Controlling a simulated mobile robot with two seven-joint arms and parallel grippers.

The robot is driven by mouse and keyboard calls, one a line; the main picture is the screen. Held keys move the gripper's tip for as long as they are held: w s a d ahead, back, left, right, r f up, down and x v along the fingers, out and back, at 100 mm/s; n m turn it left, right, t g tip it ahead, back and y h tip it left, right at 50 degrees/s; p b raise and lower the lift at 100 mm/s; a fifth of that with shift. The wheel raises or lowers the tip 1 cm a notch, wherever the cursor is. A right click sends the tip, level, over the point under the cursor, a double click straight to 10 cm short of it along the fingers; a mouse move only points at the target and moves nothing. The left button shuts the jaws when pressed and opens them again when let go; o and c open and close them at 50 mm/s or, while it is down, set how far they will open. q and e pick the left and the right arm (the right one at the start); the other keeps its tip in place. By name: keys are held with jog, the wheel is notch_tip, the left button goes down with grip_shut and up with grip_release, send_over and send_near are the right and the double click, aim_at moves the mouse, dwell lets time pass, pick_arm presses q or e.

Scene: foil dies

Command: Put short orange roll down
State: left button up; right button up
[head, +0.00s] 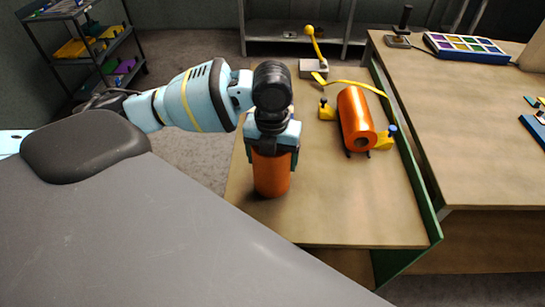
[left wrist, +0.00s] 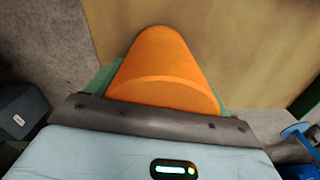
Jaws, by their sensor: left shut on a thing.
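The short orange roll (head: 271,174) is upright in the head view, at the left part of the wooden table (head: 330,215). My left gripper (head: 272,150) is above it, shut on its upper end. The roll's lower end is at or just above the table top; I cannot tell whether it touches. In the left wrist view the roll (left wrist: 165,65) extends away from the gripper (left wrist: 160,105) over the wooden surface. My right gripper is not in view.
A second orange roll (head: 354,118) lies on a holder with yellow brackets (head: 385,138), right of my gripper. A grey block with a yellow-knobbed lever (head: 312,68) stands at the back. A green edge (head: 420,190) bounds the table's right. Bare table lies in front of the holder.

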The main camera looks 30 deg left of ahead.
pick_arm(q)
jog(key=shift+f, duration=0.15)
jog(key=shift+f, duration=0.15)
jog(key=o, duration=0.8)
jog(key=shift+f, duration=0.15)
jog(key=o, duration=0.5)
jog(key=shift+c, duration=0.2)
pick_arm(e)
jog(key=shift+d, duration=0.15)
pick_arm(q)
notch_tip(320, 180, up, 11)
jog(key=shift+p, duration=0.4)
jog(key=shift+r, duration=0.75)
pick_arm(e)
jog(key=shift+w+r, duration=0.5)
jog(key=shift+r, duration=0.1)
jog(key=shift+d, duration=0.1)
